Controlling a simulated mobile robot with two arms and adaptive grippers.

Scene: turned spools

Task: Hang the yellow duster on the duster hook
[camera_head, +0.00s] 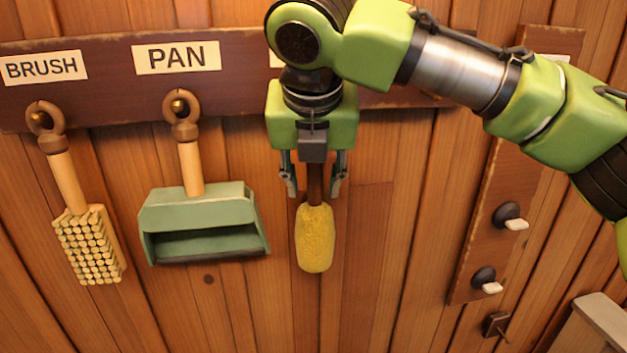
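The yellow duster (315,238) hangs head down against the plank wall, in line below my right arm. Its dark brown handle (315,185) runs up between the fingers of my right gripper (314,182). The two fingers stand apart, with a gap on each side of the handle, so the gripper looks open around it. The top of the duster and the duster hook are hidden behind my gripper and wrist, so I cannot tell whether the duster is on the hook. My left gripper is not in view.
A brush (88,240) and a green pan (200,222) hang at the left on the dark board (110,80), under BRUSH and PAN labels. A narrow board (488,230) with dark knobs is at the right. A pale ledge (600,325) is lower right.

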